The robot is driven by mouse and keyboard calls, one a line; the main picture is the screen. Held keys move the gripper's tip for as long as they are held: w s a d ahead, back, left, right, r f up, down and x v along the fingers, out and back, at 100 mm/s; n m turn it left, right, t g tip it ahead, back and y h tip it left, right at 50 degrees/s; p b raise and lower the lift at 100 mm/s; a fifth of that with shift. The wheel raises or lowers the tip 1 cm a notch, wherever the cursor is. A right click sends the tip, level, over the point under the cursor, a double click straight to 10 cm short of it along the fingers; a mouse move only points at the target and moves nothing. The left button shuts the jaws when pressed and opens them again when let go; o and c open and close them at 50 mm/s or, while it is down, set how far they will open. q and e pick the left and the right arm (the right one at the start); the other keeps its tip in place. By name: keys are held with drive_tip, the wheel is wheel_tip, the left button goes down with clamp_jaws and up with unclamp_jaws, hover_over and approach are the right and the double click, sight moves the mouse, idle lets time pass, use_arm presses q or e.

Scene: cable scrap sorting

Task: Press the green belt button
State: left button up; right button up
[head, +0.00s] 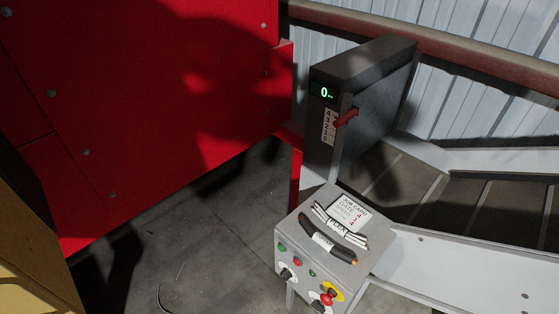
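A green button (282,248) sits at the upper left of the front panel of a grey control box (370,255). A red button (297,261) is just right of it, then a smaller green spot (312,274), which may be a lamp or a button. A black knob (287,275) is below the green button. A red mushroom button on yellow (328,297) is at the lower right, near a second dark knob (318,307). Neither of my grippers is in view, and nothing covers the green button.
A dark gate housing with a green "0" display (324,92) and red lever (346,117) stands behind the box, beside a conveyor (400,179). A job card (347,214) and cable pieces (330,241) lie on the box top. A red wall (150,100) is left; floor (200,230) is between.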

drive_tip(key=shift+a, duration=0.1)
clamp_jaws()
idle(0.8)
